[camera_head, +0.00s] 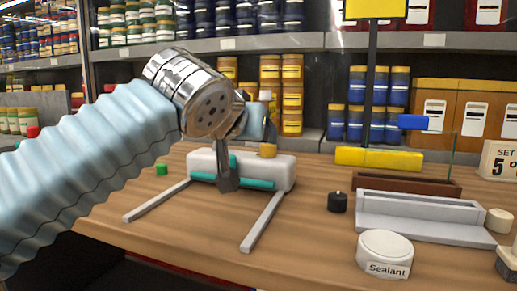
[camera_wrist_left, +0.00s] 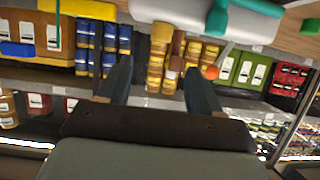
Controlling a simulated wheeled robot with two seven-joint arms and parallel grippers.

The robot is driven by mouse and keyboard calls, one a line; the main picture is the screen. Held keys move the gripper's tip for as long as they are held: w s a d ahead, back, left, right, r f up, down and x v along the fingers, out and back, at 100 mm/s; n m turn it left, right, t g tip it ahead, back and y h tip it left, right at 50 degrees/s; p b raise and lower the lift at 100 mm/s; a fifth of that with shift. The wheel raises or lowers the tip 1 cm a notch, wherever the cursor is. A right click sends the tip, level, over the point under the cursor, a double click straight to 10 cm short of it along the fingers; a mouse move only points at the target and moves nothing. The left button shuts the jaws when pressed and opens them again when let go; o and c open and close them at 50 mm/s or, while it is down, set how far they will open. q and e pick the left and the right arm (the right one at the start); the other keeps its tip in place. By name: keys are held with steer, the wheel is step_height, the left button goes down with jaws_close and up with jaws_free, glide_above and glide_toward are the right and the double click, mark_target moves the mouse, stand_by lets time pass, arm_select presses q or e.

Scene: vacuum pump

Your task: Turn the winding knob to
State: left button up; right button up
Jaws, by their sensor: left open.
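A white pump body with teal parts (camera_head: 275,172) sits on the wooden table between two grey rails. A small yellow knob (camera_head: 267,151) is at its top; I cannot tell for certain that it is the winding knob. My left gripper (camera_head: 248,158) is in front of and above the pump, partly hiding it. In the left wrist view, the left gripper (camera_wrist_left: 160,66) has its fingers wide apart with nothing gripped. My right gripper is not visible.
A black knob-like piece (camera_head: 337,202), a Sealant tub (camera_head: 385,255) and a grey tray (camera_head: 420,228) are to the right. A green piece (camera_head: 161,170) lies left of the pump. A yellow bar (camera_head: 378,159) and stocked shelves stand behind. Front table space is fairly clear.

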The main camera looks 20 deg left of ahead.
mark_target(268, 145)
arm_select(q)
steer(key=p+x, duration=0.1)
steer(key=x, duration=1.2)
steer(key=shift+w+f, duration=0.1)
steer(key=c, duration=1)
steer(key=shift+o, duration=0.2)
steer(key=shift+m+h, duration=0.3)
steer(key=shift+h, duration=0.1)
steer(key=m+h, duration=0.2)
steer(key=shift+a+h, duration=0.1)
steer(key=shift+h, duration=0.3)
steer(key=shift+m+g+h, duration=0.9)
steer(key=shift+m+h, duration=0.7)
steer(key=shift+m, duration=0.1)
